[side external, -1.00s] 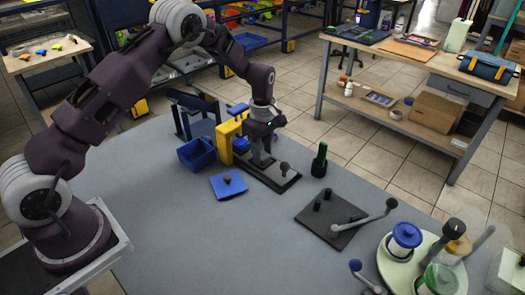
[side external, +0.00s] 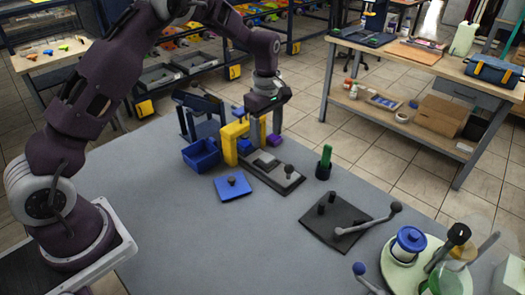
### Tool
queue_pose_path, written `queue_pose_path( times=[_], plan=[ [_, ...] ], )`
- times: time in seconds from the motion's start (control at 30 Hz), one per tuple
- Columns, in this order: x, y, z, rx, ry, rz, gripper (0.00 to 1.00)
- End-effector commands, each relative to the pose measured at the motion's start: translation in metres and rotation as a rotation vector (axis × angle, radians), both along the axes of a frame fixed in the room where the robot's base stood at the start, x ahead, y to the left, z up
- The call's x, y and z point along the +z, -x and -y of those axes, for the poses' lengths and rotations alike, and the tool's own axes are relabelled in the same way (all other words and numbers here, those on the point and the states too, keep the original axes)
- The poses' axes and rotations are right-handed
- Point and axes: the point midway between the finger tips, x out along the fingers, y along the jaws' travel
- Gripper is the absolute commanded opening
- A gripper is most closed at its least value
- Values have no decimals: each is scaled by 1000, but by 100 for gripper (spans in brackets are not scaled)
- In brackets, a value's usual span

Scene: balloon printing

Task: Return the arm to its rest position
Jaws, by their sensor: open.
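My purple arm arches in from the left. My gripper (side external: 266,130) hangs above the far end of the dark fixture plate (side external: 283,182), behind the yellow block-shaped frame (side external: 231,141). Its two grey fingers point down, apart, and nothing shows between them. The plate carries a small upright knob (side external: 289,170). A small purple piece (side external: 274,140) shows just below and beside the fingers; I cannot tell whether it touches them.
A blue bin (side external: 201,157) and a blue plate with a knob (side external: 233,187) lie left of the fixture. A green-handled tool in a black cup (side external: 324,164), a black lever plate (side external: 325,224) and a round pale turntable (side external: 397,273) with spools stand right. The front grey tabletop is clear.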

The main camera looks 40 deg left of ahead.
Motion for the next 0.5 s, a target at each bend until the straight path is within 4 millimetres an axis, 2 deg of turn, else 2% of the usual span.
queue_pose_path(
  times=[0.07,0.1,0.17,0.2,0.27,0.3,0.37,0.4,0.5],
  plan=[
    [45,13,6,-98,7,46,61],
    [73,27,10,-181,9,76,61],
    [117,56,18,-330,3,126,61],
    [142,79,23,-434,-6,161,61],
    [174,116,30,-592,-31,210,61],
    [190,142,34,-697,-52,242,61],
    [208,183,40,-857,-97,286,61],
    [215,211,43,-961,-131,312,61],
    [218,271,48,-1193,-228,357,61]
  ],
)
